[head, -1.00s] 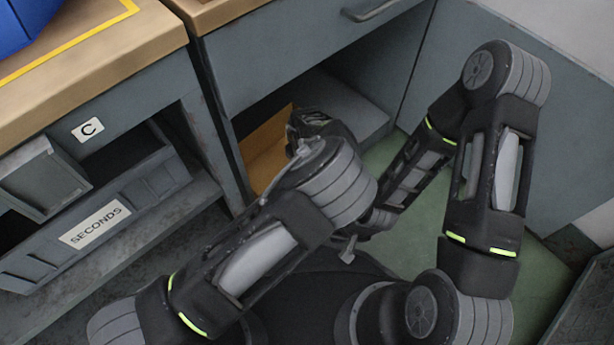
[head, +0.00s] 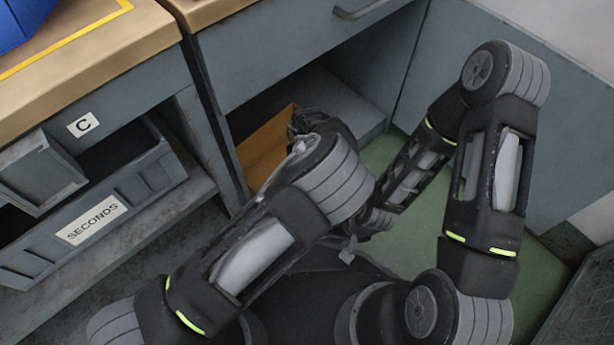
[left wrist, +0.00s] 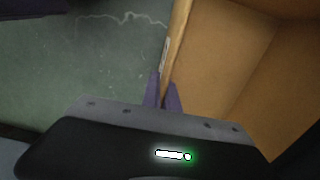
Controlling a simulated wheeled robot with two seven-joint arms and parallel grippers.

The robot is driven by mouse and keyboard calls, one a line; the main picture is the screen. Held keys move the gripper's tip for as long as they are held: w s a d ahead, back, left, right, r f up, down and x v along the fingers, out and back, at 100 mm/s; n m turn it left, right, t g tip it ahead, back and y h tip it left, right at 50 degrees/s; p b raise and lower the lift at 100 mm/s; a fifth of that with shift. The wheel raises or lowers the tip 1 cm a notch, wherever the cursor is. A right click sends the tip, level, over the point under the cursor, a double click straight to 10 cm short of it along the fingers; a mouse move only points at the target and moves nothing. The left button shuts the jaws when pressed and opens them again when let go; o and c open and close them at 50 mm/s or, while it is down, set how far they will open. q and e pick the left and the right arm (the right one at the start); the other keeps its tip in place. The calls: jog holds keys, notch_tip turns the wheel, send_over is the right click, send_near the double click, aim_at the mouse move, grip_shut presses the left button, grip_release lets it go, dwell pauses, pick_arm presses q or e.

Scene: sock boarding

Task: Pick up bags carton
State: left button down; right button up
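The bags carton is an open tan cardboard box (head: 262,150) low in the cabinet opening, partly hidden by my left arm in the head view. In the left wrist view its inside (left wrist: 225,60) fills the right side, and one wall runs down toward my left gripper (left wrist: 163,95). The two purple fingers stand close together, one on each side of that wall, and appear closed on it. The left fingers are hidden in the head view. My right gripper (head: 348,250) is small and dark below the right forearm, away from the carton; its opening is unclear.
A grey cabinet shelf (head: 345,105) lies beside the carton. A grey bin labelled SECONDS (head: 95,220) sits on a lower shelf at left. The wooden worktop (head: 150,40) is above. Green floor (head: 410,235) shows bare at right, with a grey panel (head: 540,120) beyond.

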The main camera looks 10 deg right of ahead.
pick_arm(q)
jog(key=shift+s+d, duration=0.15)
jog(key=shift+d, duration=0.05)
jog(key=c, duration=1.6)
grip_release()
jog(key=shift+o, duration=0.2)
notch_tip(320, 180, up, 8)
jog(key=p, duration=0.3)
jog(key=shift+p, duration=0.35)
jog(key=shift+f, duration=0.1)
